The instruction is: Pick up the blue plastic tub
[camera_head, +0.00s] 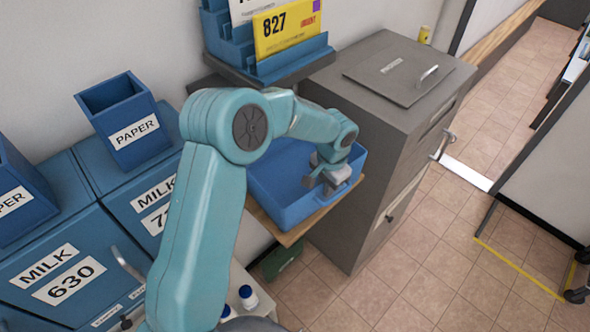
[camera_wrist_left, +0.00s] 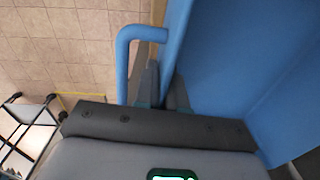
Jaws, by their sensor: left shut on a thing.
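The blue plastic tub (camera_head: 283,192) sits on a small wooden shelf (camera_head: 262,219) beside the grey cabinet in the head view. My left arm reaches over the tub, and my left gripper (camera_head: 325,180) is at its right-hand wall. In the left wrist view the left gripper (camera_wrist_left: 167,92) is shut on the tub wall, next to a blue loop handle (camera_wrist_left: 128,55) on the outer side. The tub's inside (camera_wrist_left: 235,60) fills the right of that view. It looks empty where visible; my arm hides part of it. My right gripper is not in view.
The grey cabinet (camera_head: 370,135) with a handled lid stands directly right of the tub. A sign holder (camera_head: 290,60) with a yellow 827 card is behind it. Blue milk boxes (camera_head: 70,250) and paper bins (camera_head: 125,115) are at left. Tiled floor (camera_head: 430,245) is open at right.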

